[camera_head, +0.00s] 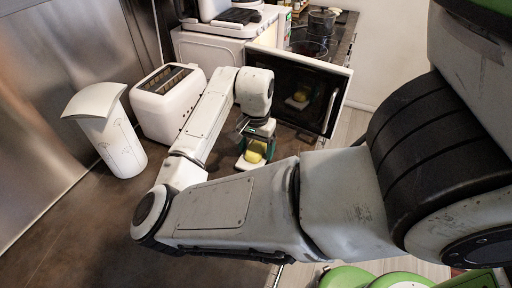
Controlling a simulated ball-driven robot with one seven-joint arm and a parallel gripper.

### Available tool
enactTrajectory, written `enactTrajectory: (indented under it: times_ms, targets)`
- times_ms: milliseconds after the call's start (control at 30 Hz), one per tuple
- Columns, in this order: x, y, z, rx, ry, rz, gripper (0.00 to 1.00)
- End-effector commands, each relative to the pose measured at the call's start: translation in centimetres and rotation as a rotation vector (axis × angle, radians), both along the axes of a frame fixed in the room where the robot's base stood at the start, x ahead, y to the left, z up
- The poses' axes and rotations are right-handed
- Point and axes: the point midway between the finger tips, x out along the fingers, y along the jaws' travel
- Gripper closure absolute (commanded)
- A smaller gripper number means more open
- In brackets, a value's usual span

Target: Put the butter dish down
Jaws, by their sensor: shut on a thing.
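The butter dish (246,164) is a small white dish with a yellow block of butter (256,150) showing on it. It is in the middle of the head view, below my wrist, over or on the brown countertop. My gripper (254,143) points down and is shut on the butter dish. The arm and the gripper hide part of the dish. I cannot tell whether its base touches the counter.
A white toaster (168,104) and a white flared container (112,135) stand at the left. A microwave (215,42) is behind, with its dark door (294,90) swung open beside my gripper. Pots stand on the stove at the back. The front-left counter (75,235) is clear.

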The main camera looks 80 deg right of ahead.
Motion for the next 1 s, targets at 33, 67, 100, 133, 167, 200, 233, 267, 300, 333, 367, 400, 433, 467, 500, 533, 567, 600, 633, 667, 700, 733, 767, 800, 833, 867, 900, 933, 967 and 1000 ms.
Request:
enactTrajectory:
  times_ms: [33, 67, 100, 133, 167, 200, 233, 267, 300, 333, 367, 400, 433, 467, 500, 533, 567, 600, 633, 667, 700, 733, 767, 800, 833, 867, 900, 933, 967, 1000]
  targets:
    - [0.0, 0.0, -0.2, -0.001, 0.0, 0.001, 0.7]
    - [0.0, 0.0, -0.3, -0.001, -0.001, 0.0, 0.7]
    - [0.0, 0.0, -0.3, -0.002, -0.001, 0.0, 0.7]
    - [0.0, 0.0, -0.3, -0.002, -0.001, 0.0, 0.7]
    - [0.0, 0.0, -0.3, -0.002, -0.001, 0.0, 0.7]
    - [0.0, 0.0, -0.2, -0.002, -0.001, 0.0, 0.7]
    - [0.0, 0.0, -0.2, -0.002, -0.001, 0.0, 0.7]
    - [0.0, 0.0, -0.3, -0.002, -0.001, 0.0, 0.7]
    - [0.0, 0.0, -0.4, -0.002, -0.001, 0.0, 0.7]
    - [0.0, 0.0, -0.5, -0.002, -0.001, 0.0, 0.7]
    - [0.0, 0.0, -0.6, -0.002, -0.001, 0.001, 0.7]
    - [0.0, 0.0, -0.6, -0.001, -0.001, 0.001, 0.18]
    - [0.0, 0.0, -0.5, -0.001, -0.001, 0.001, 0.15]
    - [0.0, 0.0, -0.5, -0.001, -0.001, 0.0, 0.12]
    - [0.0, 0.0, -0.5, -0.001, -0.001, 0.0, 0.08]
    - [0.0, 0.0, -0.5, -0.001, -0.001, 0.0, 0.05]
    - [0.0, 0.0, -0.5, -0.001, -0.001, 0.0, 0.02]
    - [0.0, 0.0, -0.5, -0.001, -0.001, 0.0, 0.0]
    - [0.0, 0.0, -0.5, -0.001, -0.001, 0.0, 0.0]
    - [0.0, 0.0, -0.5, -0.001, -0.001, 0.0, 0.0]
    - [0.0, 0.0, -0.5, -0.001, -0.001, 0.0, 0.0]
    - [0.0, 0.0, -0.5, -0.001, -0.001, 0.0, 0.0]
    - [0.0, 0.0, -0.5, -0.001, -0.001, 0.0, 0.0]
    - [0.0, 0.0, -0.5, -0.001, -0.001, 0.0, 0.0]
    - [0.0, 0.0, -0.4, -0.001, -0.001, 0.0, 0.0]
    - [0.0, 0.0, -0.3, -0.001, -0.002, 0.0, 0.0]
    - [0.0, 0.0, 0.0, -0.001, -0.002, -0.001, 0.0]
    - [0.0, 0.0, 0.2, -0.001, -0.001, -0.001, 0.0]
    - [0.0, -0.1, 0.5, -0.002, -0.001, -0.001, 0.0]
    - [0.0, -0.1, 1.0, -0.004, -0.001, -0.001, 0.0]
